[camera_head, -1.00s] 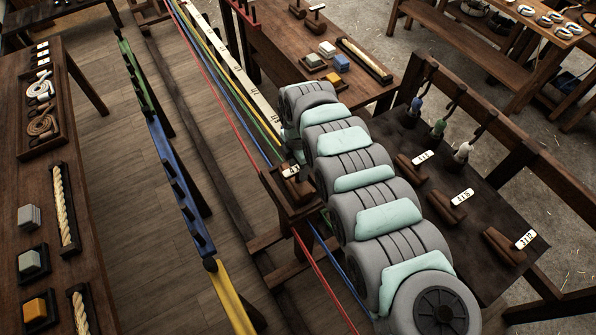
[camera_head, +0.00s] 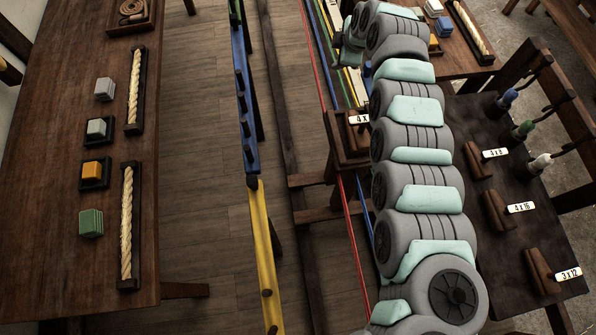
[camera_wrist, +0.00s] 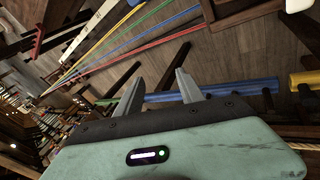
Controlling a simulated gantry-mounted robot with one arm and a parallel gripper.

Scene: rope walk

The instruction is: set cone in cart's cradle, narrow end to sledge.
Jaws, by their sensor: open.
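My gripper (camera_wrist: 160,76) is open in the wrist view, with two grey fingers apart and nothing seen between them. I cannot make out the cone, the cradle or the sledge for certain. Brown wooden pieces (camera_head: 498,210) lie beside tags on the dark bench at right; their exact shape is unclear.
A blue and yellow rail (camera_head: 262,240) runs down the floor. Coloured strands (camera_head: 316,55) stretch beside my arm. The left table (camera_head: 50,210) holds small blocks and rope samples in trays. Hooks with blue, green and white items stand over the right bench (camera_head: 560,220).

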